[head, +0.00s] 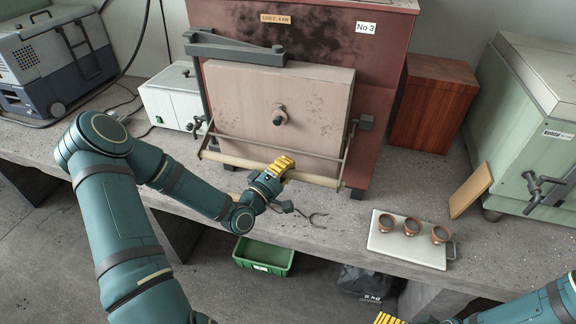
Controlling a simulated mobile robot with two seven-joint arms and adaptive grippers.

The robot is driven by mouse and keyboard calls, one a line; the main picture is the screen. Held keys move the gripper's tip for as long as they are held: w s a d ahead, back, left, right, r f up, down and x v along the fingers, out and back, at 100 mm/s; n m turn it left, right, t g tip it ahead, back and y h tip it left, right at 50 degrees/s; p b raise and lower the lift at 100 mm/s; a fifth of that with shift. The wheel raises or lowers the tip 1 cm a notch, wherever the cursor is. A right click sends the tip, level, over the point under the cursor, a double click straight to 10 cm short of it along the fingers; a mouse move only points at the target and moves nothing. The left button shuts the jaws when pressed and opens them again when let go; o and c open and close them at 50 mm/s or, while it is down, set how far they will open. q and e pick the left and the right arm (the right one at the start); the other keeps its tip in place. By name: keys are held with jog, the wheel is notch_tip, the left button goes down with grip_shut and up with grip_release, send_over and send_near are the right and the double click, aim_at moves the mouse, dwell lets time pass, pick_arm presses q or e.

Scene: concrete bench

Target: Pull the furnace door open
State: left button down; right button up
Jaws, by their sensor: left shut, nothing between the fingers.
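The furnace (375,100) is a dark red, soot-stained cabinet at the back of the bench. Its pale beige door (240,105) covers the front and looks closed, with a round knob-like fitting (280,116) in the middle. A pale handle bar (228,162) runs across the door's lower front on thin metal rods. My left gripper (284,165) has its yellow fingers shut and empty, overlapping the bar right of its middle; I cannot tell whether they touch it. My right gripper (388,318) is only partly in view at the bottom edge, away from the furnace.
Dark tongs (316,217) lie on the bench beside my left gripper. A white tray (384,243) with three small copper-coloured cups sits to the right. A green machine (518,120) stands at right, a white box (165,100) at left. A green bin (262,258) is below the bench edge.

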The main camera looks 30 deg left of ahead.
pick_arm(q)
jog(key=r+g+p, duration=0.1)
jog(key=p, duration=0.2)
jog(key=s+r+n+g+p, duration=0.1)
jog(key=r+p, duration=0.1)
jog(key=p, duration=0.2)
jog(key=s+r+g+p, duration=0.1)
jog(key=g+p, duration=0.1)
jog(key=p, duration=0.1)
jog(key=shift+d+r+n, duration=0.2)
jog(key=shift+d+n, duration=0.05)
jog(key=shift+n, duration=0.05)
jog(key=shift+r+g+y+p, duration=0.15)
jog(key=shift+g+y+p, duration=0.2)
jog(key=shift+p, duration=0.5)
pick_arm(e)
notch_tip(320, 180, up, 13)
jog(key=w, duration=0.1)
jog(key=shift+w+d+f+t, duration=0.2)
jog(key=shift+w+d+t, duration=0.05)
jog(key=shift+t, duration=0.05)
